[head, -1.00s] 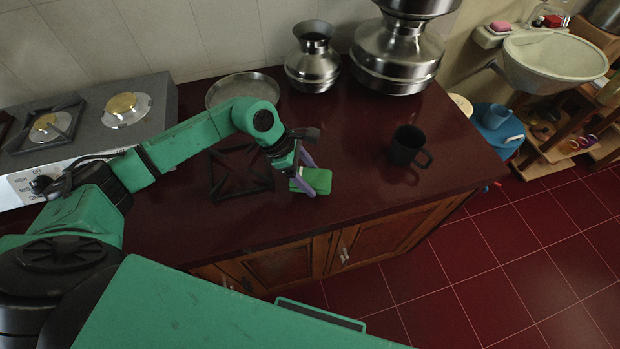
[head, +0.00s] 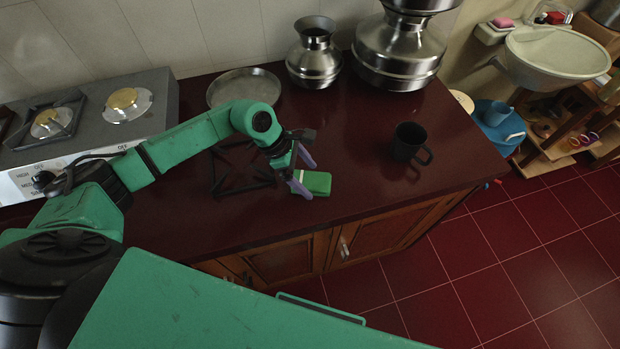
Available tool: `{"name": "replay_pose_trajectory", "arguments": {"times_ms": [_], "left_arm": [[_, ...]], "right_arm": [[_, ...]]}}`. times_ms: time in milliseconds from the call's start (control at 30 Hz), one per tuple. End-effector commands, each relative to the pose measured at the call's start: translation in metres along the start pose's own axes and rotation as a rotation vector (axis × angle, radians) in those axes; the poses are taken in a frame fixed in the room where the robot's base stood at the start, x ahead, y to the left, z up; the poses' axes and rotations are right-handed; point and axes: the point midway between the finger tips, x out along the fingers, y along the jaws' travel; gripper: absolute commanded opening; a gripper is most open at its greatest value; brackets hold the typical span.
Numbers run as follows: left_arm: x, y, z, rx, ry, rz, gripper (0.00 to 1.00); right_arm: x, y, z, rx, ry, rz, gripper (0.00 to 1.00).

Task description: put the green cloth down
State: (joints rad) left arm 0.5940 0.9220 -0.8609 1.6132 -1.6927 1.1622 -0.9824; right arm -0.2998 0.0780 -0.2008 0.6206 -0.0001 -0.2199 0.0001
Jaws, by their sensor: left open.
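The green cloth (head: 317,183) is a small folded block lying on the dark red countertop (head: 370,205), near its front edge. My left gripper (head: 304,176) is open, with its purple fingers at the cloth's left side. One finger is at the cloth's front left corner and the other is behind it. Whether a finger still touches the cloth I cannot tell. My right gripper is not in view.
A dark mug (head: 408,143) stands to the right of the cloth. A black burner grate (head: 240,170) lies left of the gripper. A metal plate (head: 243,86) and metal pots (head: 314,55) stand at the back. The counter between cloth and mug is clear.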

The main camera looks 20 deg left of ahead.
Motion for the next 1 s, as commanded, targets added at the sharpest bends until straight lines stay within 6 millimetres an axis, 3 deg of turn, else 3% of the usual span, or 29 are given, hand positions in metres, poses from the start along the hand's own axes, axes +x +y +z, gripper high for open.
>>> {"name": "replay_pose_trajectory", "arguments": {"times_ms": [200, 400, 1000], "left_arm": [[-0.055, 0.001, -0.004, 0.002, 0.003, 0.007, 1.0], [-0.095, 0.001, -0.002, 0.0, 0.001, 0.003, 1.0], [-0.108, 0.0, 0.003, 0.0, 0.0, 0.001, 1.0]], "right_arm": [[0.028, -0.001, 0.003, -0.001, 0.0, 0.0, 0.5], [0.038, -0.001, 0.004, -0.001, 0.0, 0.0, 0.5], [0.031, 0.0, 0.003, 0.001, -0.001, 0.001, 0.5]]}}
